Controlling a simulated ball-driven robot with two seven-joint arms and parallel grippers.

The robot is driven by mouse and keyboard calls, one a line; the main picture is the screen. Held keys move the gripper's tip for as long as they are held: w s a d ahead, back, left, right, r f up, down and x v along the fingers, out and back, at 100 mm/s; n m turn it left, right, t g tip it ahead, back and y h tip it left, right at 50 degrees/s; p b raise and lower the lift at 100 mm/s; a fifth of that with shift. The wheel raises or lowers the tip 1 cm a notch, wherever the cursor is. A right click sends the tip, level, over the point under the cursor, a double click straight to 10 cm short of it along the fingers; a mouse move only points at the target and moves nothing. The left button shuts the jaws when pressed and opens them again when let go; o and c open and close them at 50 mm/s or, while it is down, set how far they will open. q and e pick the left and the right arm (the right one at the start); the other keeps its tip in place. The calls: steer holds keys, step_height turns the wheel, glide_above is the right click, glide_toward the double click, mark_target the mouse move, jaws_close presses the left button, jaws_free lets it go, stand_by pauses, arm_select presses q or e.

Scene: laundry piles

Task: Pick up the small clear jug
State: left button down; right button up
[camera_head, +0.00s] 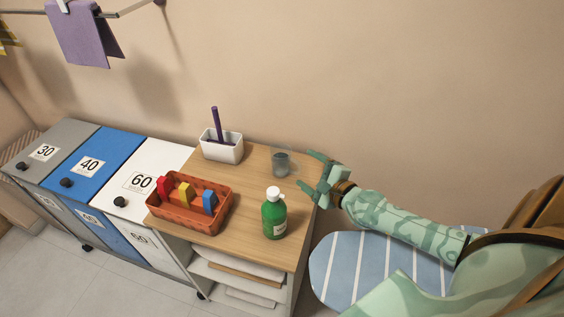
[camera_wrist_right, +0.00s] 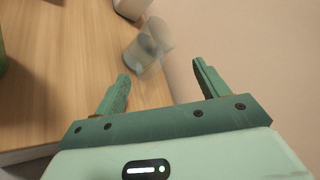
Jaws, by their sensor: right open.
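The small clear jug (camera_head: 281,162) stands on the wooden top of the cabinet, near its back right corner. It is see-through grey. My right gripper (camera_head: 316,175) is open and empty just to the right of the jug, apart from it. In the right wrist view the jug (camera_wrist_right: 148,50) lies ahead of the open fingers (camera_wrist_right: 161,84), roughly between their lines, with a gap to the fingertips. My left gripper is in neither view.
A green bottle (camera_head: 274,214) with a white cap stands in front of the jug. A white pot (camera_head: 221,151) with a purple stick is at the back left. An orange crate (camera_head: 180,222) holds coloured items. A striped ironing board (camera_head: 345,270) is at the right.

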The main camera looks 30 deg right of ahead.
mark_target(290, 161)
steer(key=x, duration=0.5)
steer(key=shift+w+a+f+b, duration=0.25)
steer(key=shift+a+b, duration=0.05)
steer(key=shift+b, duration=0.1)
steer(key=shift+s+r, duration=0.1)
steer(key=shift+c, duration=0.3)
jaws_close()
steer(key=shift+s, duration=0.1)
